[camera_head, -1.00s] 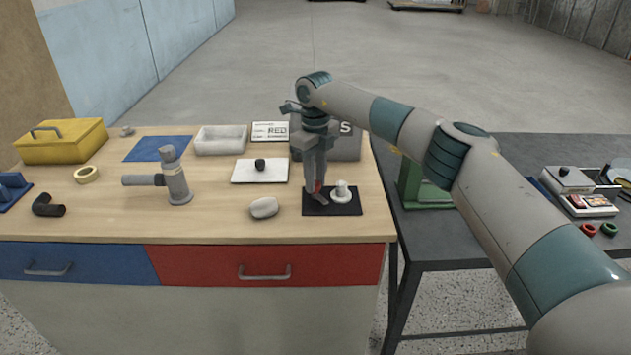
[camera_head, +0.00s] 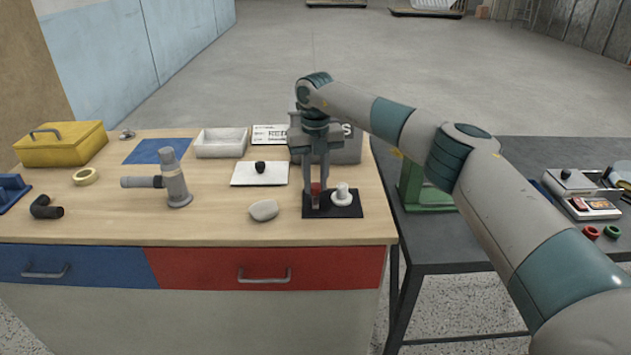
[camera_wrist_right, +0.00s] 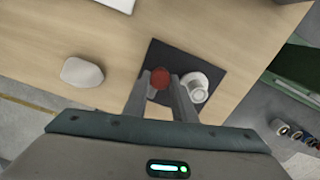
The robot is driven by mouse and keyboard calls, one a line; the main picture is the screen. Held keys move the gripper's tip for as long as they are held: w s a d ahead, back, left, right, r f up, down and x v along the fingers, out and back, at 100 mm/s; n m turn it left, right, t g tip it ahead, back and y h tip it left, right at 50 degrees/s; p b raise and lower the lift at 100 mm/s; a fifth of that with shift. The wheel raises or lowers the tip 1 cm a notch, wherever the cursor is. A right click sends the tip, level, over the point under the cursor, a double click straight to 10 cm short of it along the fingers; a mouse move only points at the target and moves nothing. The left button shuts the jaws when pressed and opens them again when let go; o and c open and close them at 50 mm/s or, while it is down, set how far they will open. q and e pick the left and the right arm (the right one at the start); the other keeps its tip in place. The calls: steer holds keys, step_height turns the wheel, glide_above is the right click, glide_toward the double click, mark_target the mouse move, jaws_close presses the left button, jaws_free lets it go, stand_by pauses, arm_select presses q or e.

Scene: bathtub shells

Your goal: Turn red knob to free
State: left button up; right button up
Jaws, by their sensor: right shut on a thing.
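The red knob (camera_head: 316,188) stands on the left part of a black mat (camera_head: 346,211) near the right front of the wooden bench. My right gripper (camera_head: 318,200) points straight down over it, with its two fingers on either side, shut on the knob. In the right wrist view the red knob (camera_wrist_right: 159,79) shows as a round top between the fingertips. A white knob-like piece (camera_head: 342,194) stands on the mat just right of the gripper. My left gripper is not in view.
A pale stone-like piece (camera_head: 264,210) lies left of the mat. A white plate with a black knob (camera_head: 260,167) lies behind it. A grey upright fitting (camera_head: 174,178) stands further left. A grey box (camera_head: 345,150) and a sign stand behind the gripper.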

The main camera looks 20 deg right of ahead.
mark_target(315, 185)
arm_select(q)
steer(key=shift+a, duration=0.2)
arm_select(e)
steer(key=shift+r, duration=0.1)
steer(key=o, duration=0.8)
steer(key=shift+o, duration=1.2)
steer(key=shift+r, duration=0.45)
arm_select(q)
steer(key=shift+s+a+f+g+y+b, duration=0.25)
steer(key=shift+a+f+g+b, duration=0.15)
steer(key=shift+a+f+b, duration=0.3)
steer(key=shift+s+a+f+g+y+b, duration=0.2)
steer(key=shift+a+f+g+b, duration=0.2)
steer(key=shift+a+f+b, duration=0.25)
arm_select(e)
step_height(315, 185, up, 16)
steer(key=shift+r, duration=0.25)
